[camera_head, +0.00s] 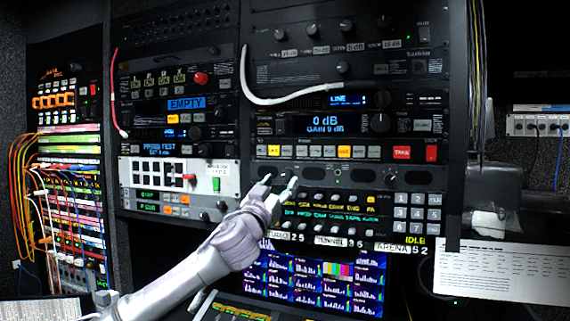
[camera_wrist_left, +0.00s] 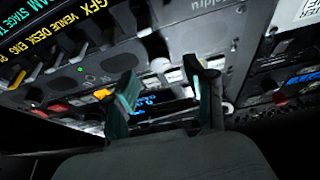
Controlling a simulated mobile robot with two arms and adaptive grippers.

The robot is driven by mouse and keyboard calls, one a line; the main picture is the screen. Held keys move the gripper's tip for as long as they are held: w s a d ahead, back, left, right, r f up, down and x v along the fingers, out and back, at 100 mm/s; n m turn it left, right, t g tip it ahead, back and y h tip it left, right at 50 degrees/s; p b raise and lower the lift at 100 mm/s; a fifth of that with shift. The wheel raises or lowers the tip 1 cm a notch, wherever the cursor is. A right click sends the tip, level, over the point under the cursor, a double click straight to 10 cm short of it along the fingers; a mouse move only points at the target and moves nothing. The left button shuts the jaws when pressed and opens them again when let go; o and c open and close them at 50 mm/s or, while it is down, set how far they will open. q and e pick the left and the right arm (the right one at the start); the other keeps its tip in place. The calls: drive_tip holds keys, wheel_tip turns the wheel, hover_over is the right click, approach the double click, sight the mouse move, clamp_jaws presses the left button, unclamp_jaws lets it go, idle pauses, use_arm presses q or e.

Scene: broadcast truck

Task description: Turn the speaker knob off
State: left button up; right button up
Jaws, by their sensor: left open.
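My left gripper (camera_head: 279,182) is open and empty in front of the rack, near the left end of a dark panel with oval speaker grilles (camera_head: 415,177). The left wrist view shows its two fingers (camera_wrist_left: 164,92) apart, with the rack face behind them and nothing between them. I cannot read a speaker label, so I cannot tell which control is the speaker knob. A small knob (camera_head: 371,174) sits among the ovals, and a large dark knob (camera_head: 380,123) is right of the blue gain display (camera_head: 325,123). My right gripper is not in view.
A white cable (camera_head: 262,99) curves across the upper rack. A row of lit buttons (camera_head: 305,152) lies just above the gripper. A multi-picture screen (camera_head: 320,285) and a numeric keypad (camera_head: 415,211) are below. A paper sheet (camera_head: 500,265) hangs at right.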

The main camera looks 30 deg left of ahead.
sight(287, 176)
use_arm(q)
drive_tip(key=p+x, duration=0.1)
drive_tip(key=x, duration=0.1)
drive_tip(key=shift+w+r, duration=0.25)
drive_tip(key=shift+w, duration=0.05)
drive_tip(key=shift+w+a, duration=0.15)
drive_tip(key=shift+w, duration=0.35)
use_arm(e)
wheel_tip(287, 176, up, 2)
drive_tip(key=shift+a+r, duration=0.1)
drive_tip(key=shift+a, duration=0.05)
